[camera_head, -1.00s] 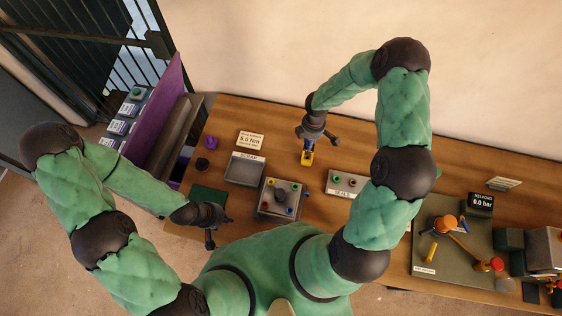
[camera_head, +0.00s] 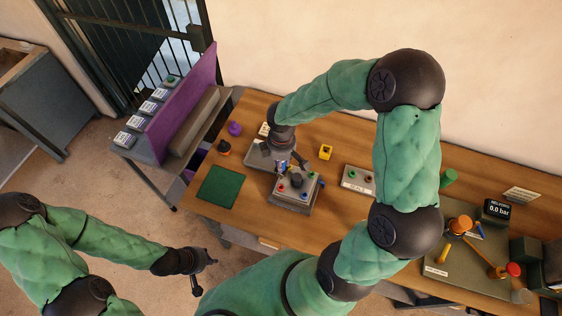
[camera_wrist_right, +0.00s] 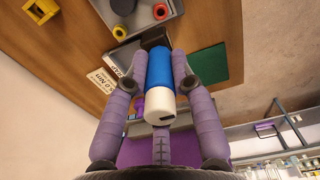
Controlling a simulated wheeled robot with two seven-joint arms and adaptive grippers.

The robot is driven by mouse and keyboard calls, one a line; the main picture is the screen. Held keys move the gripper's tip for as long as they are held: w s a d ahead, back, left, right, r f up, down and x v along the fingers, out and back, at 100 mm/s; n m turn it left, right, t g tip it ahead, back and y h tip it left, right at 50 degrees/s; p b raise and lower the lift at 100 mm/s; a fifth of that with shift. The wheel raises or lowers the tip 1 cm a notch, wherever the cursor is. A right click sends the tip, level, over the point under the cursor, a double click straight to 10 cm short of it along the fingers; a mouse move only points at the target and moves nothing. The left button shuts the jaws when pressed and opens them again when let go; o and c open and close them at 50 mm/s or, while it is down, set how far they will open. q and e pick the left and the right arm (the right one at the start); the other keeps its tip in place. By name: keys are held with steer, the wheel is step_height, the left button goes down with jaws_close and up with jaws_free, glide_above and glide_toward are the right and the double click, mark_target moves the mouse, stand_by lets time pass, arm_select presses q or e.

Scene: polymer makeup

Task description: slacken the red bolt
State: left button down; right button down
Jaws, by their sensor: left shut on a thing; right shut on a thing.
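The red bolt (camera_head: 278,190) appears as a small red dot on the grey bolt block (camera_head: 292,203), which also carries green and blue bolts. In the right wrist view the red bolt (camera_wrist_right: 160,12) and a yellow bolt (camera_wrist_right: 119,32) show at the top. My right gripper (camera_head: 289,163) is shut on a blue and white driver (camera_wrist_right: 159,85), over the block's back left part. The driver's dark far end points towards the block; I cannot tell whether it touches anything. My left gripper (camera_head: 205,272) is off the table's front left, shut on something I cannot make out.
A yellow holder (camera_head: 326,152) stands behind the block. A grey scrap tray (camera_head: 257,155) lies partly under my right gripper. A seals tray (camera_head: 357,181) is to the right. A green mat (camera_head: 220,185) lies clear at the left. A purple panel (camera_head: 185,105) stands beyond the table's left end.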

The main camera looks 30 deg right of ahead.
steer(key=shift+a, duration=0.15)
steer(key=shift+w, duration=0.1)
steer(key=shift+f, duration=0.2)
steer(key=shift+f+b, duration=2.45)
steer(key=shift+f, duration=0.3)
steer(key=shift+f+b, duration=0.9)
steer(key=shift+f, duration=0.15)
steer(key=c, duration=1)
jaws_free()
steer(key=shift+o, duration=0.2)
